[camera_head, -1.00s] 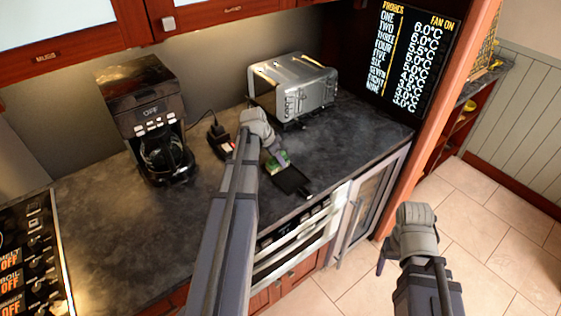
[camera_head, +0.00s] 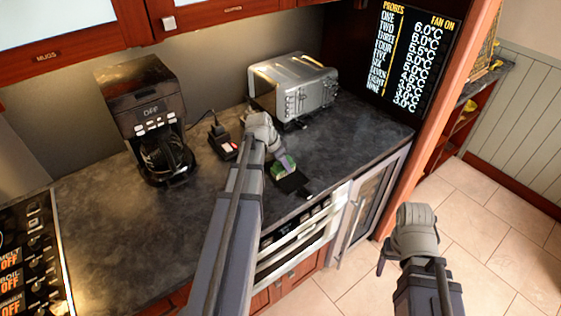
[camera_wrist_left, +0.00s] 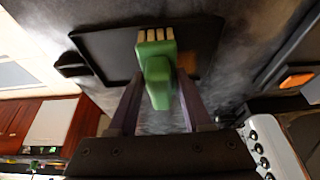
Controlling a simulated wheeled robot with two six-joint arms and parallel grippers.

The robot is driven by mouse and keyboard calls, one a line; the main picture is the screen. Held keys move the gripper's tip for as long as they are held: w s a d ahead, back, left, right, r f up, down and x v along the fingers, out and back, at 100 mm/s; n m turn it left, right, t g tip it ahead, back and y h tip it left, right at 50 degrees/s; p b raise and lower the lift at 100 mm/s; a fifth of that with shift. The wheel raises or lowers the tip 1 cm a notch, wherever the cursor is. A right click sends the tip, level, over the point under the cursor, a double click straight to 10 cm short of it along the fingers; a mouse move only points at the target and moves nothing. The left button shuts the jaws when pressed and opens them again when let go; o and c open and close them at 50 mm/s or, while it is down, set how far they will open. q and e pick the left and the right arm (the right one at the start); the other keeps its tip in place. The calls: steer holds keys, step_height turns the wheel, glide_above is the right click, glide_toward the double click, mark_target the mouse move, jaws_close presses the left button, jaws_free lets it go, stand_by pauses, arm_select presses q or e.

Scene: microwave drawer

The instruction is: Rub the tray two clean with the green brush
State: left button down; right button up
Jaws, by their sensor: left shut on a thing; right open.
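A small black tray (camera_head: 291,183) lies flat on the dark counter, in front of the toaster. In the left wrist view the tray (camera_wrist_left: 110,52) has a raised rim. The green brush (camera_head: 283,165) has pale bristles. My left gripper (camera_head: 276,150) is shut on the brush. In the left wrist view the brush (camera_wrist_left: 158,82) sits between the fingers, its bristle end over the tray; whether the bristles touch it I cannot tell. My right gripper (camera_head: 384,262) is open and empty, over the floor to the right of the counter. No label marks the tray as two.
A silver toaster (camera_head: 297,84) stands behind the tray. A coffee maker (camera_head: 152,120) stands on the left, with a small black and red device (camera_head: 223,142) between it and my left arm. A stove (camera_head: 30,255) is at far left. The counter's front left is clear.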

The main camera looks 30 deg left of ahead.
arm_select(q)
steer(key=shift+d, duration=0.1)
steer(key=shift+s+d, duration=0.3)
steer(key=shift+d, duration=0.35)
steer(key=shift+s+d, duration=0.25)
steer(key=shift+d, duration=0.4)
steer(key=shift+s+d, duration=0.3)
steer(key=shift+d, duration=0.4)
steer(key=shift+s+d, duration=0.3)
steer(key=shift+d, duration=0.4)
steer(key=shift+w+a, duration=0.1)
steer(key=shift+a, duration=0.05)
steer(key=shift+w+a, duration=0.25)
steer(key=shift+a, duration=0.4)
steer(key=shift+w+a, duration=0.25)
steer(key=shift+a, duration=0.4)
steer(key=shift+w+a, duration=0.3)
steer(key=shift+a, duration=0.4)
steer(key=shift+w+a, duration=0.25)
steer(key=shift+a, duration=0.4)
